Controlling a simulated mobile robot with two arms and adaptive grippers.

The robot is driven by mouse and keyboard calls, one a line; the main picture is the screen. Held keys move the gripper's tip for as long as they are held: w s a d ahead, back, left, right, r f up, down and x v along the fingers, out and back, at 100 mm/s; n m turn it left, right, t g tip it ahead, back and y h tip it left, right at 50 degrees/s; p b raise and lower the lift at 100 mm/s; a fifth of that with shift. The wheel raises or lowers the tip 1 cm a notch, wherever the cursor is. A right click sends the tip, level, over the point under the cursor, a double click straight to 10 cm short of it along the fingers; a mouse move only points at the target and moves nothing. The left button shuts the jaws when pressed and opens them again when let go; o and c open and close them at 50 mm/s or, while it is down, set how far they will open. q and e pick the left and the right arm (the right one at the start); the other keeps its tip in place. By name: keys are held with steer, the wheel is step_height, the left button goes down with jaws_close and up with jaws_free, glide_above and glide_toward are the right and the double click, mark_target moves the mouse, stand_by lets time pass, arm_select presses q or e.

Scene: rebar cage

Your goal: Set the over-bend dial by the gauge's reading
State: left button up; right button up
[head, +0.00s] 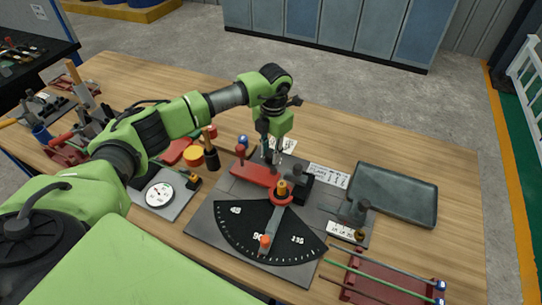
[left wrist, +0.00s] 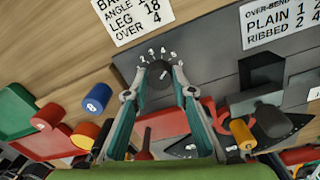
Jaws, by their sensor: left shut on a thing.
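The over-bend dial (left wrist: 160,75) is a dark round knob with an arc of numbers, on the grey plate of the bending tool. My left gripper (left wrist: 160,70) is shut on it, one fingertip on each side. The dial's pointer is too small to read. In the head view my left gripper (head: 272,157) reaches down at the plate's back edge and hides the dial. The gauge (head: 160,194) is a white round face on a grey base left of the bender; its needle is too small to read. My right gripper is out of view.
A black angle sector (head: 236,210) and red lever (head: 252,173) are on the bender plate. An over-bend card (left wrist: 285,22) lists plain and ribbed; a bar card (left wrist: 130,15) shows "OVER 4". A grey tray (head: 430,205) is at right; a red rack (head: 385,287) holds rods at the front.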

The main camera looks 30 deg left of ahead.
arm_select(q)
steer(key=m+b, duration=0.3)
steer(key=shift+f+m, duration=0.15)
steer(key=shift+m, duration=0.25)
steer(key=shift+m+b, duration=1.15)
steer(key=shift+m, duration=0.55)
steer(key=shift+r, duration=0.2)
steer(key=o, duration=1.1)
steer(key=shift+r, duration=0.1)
